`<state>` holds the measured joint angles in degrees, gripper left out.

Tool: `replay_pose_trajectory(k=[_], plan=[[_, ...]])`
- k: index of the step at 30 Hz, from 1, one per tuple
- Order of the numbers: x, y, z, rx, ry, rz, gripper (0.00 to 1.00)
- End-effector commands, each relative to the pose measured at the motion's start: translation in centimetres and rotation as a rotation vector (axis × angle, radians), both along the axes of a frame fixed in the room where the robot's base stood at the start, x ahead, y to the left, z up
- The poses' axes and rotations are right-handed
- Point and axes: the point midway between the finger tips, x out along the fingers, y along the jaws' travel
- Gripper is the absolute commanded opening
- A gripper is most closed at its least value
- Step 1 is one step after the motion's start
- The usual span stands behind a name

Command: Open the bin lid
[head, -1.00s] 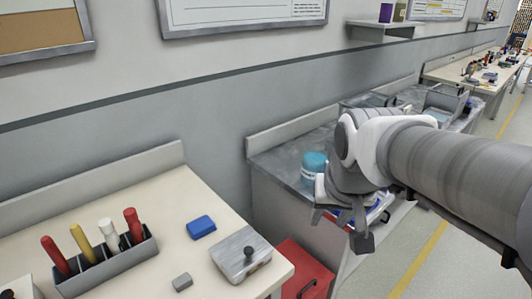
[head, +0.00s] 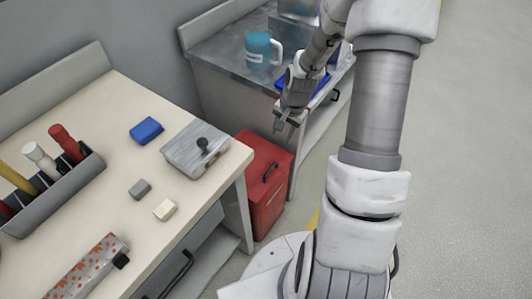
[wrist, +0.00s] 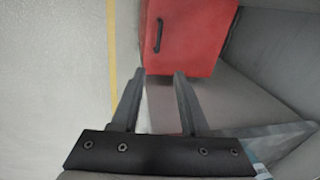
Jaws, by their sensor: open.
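The red bin (head: 266,200) stands on the floor in the gap between two workbenches. Its lid is down, and a black handle (head: 270,172) shows on the bin. In the wrist view the red bin (wrist: 198,42) fills the upper middle, with the dark handle (wrist: 158,36) on its left part. My gripper (head: 285,124) is open and empty, near the bin's back right corner in the head view and apart from the handle. In the wrist view the handle lies beyond my two fingertips (wrist: 159,74), roughly in line with the gap between them.
The grey bench (head: 212,62) behind holds a teal mug (head: 258,50). Open floor (head: 465,160) lies at right.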

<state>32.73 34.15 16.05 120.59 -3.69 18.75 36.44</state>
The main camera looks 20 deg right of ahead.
Motion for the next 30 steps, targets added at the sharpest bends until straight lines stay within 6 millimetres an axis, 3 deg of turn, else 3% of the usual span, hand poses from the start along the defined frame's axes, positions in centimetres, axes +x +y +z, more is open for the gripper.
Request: replay_pose_trajectory(k=[2,11,30], plan=[[-0.1,-0.2,-1.5,0.021,0.009,-0.031,0.45],[0.2,0.0,-4.7,0.038,0.013,-0.059,0.45],[2.3,1.4,-17.5,0.036,0.013,-0.056,0.45]])
